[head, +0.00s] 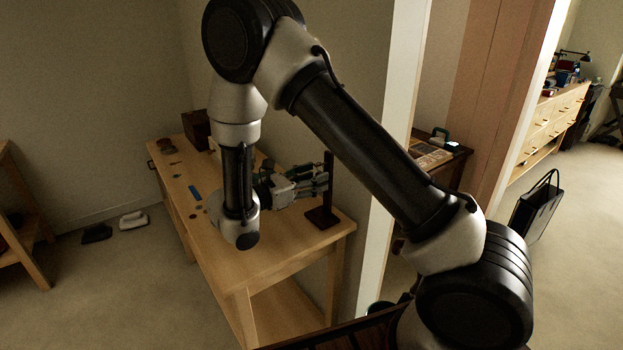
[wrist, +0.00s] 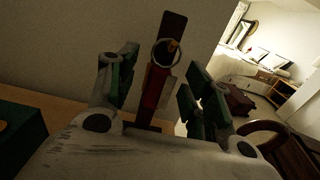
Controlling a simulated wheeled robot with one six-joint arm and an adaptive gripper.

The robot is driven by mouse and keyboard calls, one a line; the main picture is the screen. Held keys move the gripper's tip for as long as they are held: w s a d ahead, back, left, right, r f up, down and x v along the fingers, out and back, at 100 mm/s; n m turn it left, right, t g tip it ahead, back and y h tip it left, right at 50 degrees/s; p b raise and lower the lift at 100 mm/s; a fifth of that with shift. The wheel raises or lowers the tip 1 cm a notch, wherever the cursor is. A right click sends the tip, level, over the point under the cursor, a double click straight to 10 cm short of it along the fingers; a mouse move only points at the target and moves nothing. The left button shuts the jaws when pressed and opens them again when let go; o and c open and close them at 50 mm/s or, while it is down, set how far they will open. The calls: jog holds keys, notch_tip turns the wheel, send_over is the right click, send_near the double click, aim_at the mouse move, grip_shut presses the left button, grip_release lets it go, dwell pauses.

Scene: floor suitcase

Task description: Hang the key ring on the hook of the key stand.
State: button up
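The dark key stand (head: 328,172) stands upright near the right end of the wooden table, on a square base. In the wrist view its post (wrist: 173,24) rises straight ahead. A round metal key ring (wrist: 153,53) shows in front of the post, with the light tip of the hook (wrist: 173,45) inside its loop. It looks to be around the hook; a reddish piece and a pale piece show below. My gripper (head: 322,184) is beside the post. In the wrist view its fingers (wrist: 158,88) are spread wide on either side, apart from the ring.
The wooden table (head: 275,250) holds a blue item (head: 195,193), several small things and a dark box (head: 197,129) at the far end. A wall edge (head: 385,170) is close to the right of the stand. A dark green box (wrist: 22,138) shows at left in the wrist view.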

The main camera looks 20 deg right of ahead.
jog(key=v, duration=1.2)
jog(key=s+d+f+m+g+y, duration=0.1)
jog(key=s+d+f+m+g, duration=0.1)
jog(key=s+d+f, duration=0.15)
jog(key=s+d+r+m+y, duration=1.6)
jog(key=s+d+r+m, duration=0.3)
jog(key=d+r, duration=0.1)
jog(key=shift+s+d+r+m+t, duration=0.3)
jog(key=shift+s+d+t, duration=0.1)
jog(key=shift+d, duration=0.2)
jog(key=shift+w+f, duration=0.15)
jog(key=shift+w, duration=0.05)
